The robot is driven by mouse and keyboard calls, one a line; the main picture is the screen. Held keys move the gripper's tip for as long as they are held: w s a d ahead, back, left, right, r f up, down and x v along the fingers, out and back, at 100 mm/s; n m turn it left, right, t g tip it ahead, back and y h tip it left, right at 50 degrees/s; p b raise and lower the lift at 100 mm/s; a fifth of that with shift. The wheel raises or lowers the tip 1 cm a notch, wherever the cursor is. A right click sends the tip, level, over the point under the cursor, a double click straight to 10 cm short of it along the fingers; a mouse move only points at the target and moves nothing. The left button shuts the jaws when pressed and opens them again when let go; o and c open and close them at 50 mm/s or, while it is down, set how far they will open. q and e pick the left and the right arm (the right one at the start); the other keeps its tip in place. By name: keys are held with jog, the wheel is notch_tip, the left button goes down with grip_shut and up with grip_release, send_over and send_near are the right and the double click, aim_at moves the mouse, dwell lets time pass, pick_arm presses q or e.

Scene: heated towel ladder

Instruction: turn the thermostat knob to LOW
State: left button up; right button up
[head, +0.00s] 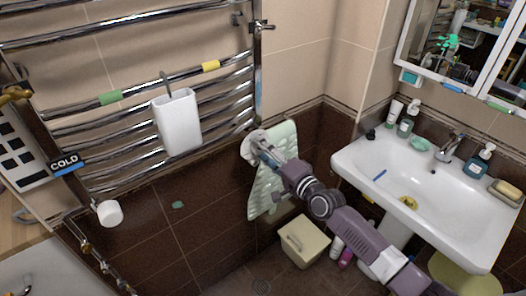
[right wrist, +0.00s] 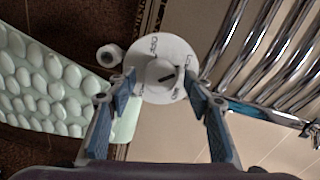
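The thermostat knob (right wrist: 160,70) is a small white knob at the centre of a round white dial (right wrist: 148,88) with dark lettering around its rim. A dark pointer mark on the knob faces right and slightly up in the right wrist view; most lettering is too blurred to read, though one word looks like OFF. My right gripper (right wrist: 161,84) is open, its fingertips either side of the dial, with nothing between them that I can see gripped. In the head view my right gripper (head: 262,150) reaches the lower right end of the towel ladder and largely hides the dial.
The chrome towel ladder (head: 140,113) carries a white container (head: 178,122). A white round valve (head: 109,212) sits at lower left near a COLD sign (head: 65,162). The sink (head: 440,195) stands right.

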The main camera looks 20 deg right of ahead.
jog(key=v, duration=1.2)
dwell(0.5)
jog(key=s+d+f+n+g+h, duration=0.2)
jog(key=s+f, duration=0.2)
jog(key=f, duration=0.8)
jog(key=s+d+f+n+g+h, duration=0.1)
jog(key=s+d+f+n+g, duration=0.2)
jog(key=f, duration=1)
jog(key=s+d+f+g+h, duration=0.2)
jog(key=s+f, duration=0.3)
jog(key=f, duration=0.7)
jog(key=s+a+f+n+g, duration=0.2)
jog(key=s+f+n+g, duration=0.2)
jog(key=s+f, duration=1)
jog(key=s+a+f+n+g, duration=0.1)
jog(key=s+a+f, duration=0.1)
jog(key=s, duration=0.5)
jog(key=s+a+f+n+g, duration=0.2)
jog(key=s+f, duration=0.1)
jog(key=s, duration=0.5)
jog(key=s+a+f+n+g, duration=0.1)
jog(key=s+a+f+n, duration=0.1)
jog(key=s, duration=0.5)
jog(key=shift+s+f+g+h, duration=0.15)
jog(key=shift+s+g+h, duration=0.15)
jog(key=shift+h, duration=0.1)
